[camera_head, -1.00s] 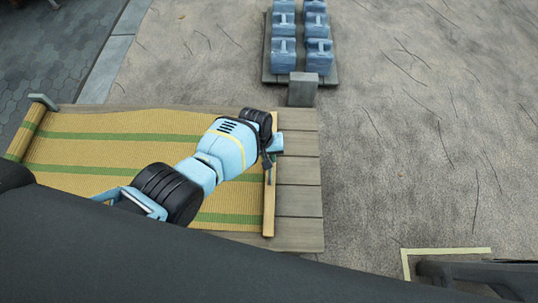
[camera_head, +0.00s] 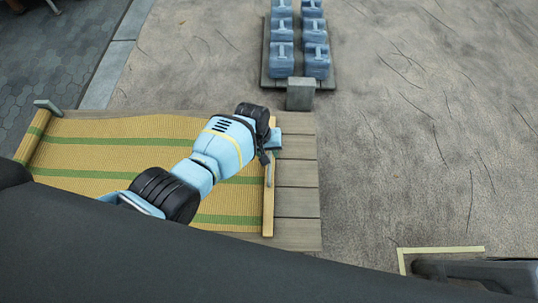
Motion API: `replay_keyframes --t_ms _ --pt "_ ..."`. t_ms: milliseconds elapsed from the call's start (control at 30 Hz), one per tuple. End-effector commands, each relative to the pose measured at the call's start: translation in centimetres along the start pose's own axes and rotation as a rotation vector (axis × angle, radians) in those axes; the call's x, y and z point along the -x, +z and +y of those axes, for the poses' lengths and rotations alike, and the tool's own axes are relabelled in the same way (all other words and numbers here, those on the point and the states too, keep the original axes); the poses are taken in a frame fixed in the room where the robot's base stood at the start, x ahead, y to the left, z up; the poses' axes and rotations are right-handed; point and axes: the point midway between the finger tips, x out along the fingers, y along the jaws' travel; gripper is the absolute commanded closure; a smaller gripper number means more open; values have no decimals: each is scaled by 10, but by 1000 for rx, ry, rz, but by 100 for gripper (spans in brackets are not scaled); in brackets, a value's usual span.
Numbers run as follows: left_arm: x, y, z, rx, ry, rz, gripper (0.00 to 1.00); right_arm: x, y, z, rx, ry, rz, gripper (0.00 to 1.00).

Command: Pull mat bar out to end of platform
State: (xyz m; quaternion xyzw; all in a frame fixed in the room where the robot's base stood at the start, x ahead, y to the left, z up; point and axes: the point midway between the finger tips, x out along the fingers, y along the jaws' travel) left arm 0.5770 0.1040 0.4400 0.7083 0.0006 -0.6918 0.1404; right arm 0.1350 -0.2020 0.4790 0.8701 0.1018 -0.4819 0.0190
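The woven yellow mat (camera_head: 110,150) with green stripes lies spread over the wooden platform (camera_head: 298,195). Its wooden mat bar (camera_head: 268,212) runs along the mat's right end, with a strip of bare planks between it and the platform's right edge. A small grey upright handle (camera_head: 269,174) shows on the bar. My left gripper (camera_head: 266,157) is at the bar's upper part, just above this handle. My blue and black wrist hides the bar's upper end and most of the fingers, so I cannot tell whether they are open or touching the handle. My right gripper is not in view.
Blue jugs (camera_head: 316,60) stand in two rows on a pallet (camera_head: 331,80) beyond the platform, with a grey block (camera_head: 301,94) in front. A pale yellow floor line (camera_head: 440,249) and a dark grey object (camera_head: 470,270) are at lower right.

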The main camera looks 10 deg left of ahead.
Motion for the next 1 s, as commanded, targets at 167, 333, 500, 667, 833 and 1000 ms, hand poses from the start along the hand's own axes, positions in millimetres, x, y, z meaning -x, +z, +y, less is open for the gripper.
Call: replay_keyframes --t_ms 167,333,500,667,833,1000 --pt "24 0 1 0 1 2 66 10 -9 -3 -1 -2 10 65" --pt "30 0 0 0 1 1 66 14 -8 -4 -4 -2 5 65" --pt "30 0 0 0 1 -1 66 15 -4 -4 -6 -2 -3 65" --pt "29 0 0 0 1 -1 66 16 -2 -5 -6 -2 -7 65" --pt "29 0 0 0 1 0 66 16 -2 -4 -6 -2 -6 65" --pt "23 7 -3 -2 3 3 66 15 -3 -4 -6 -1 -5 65"
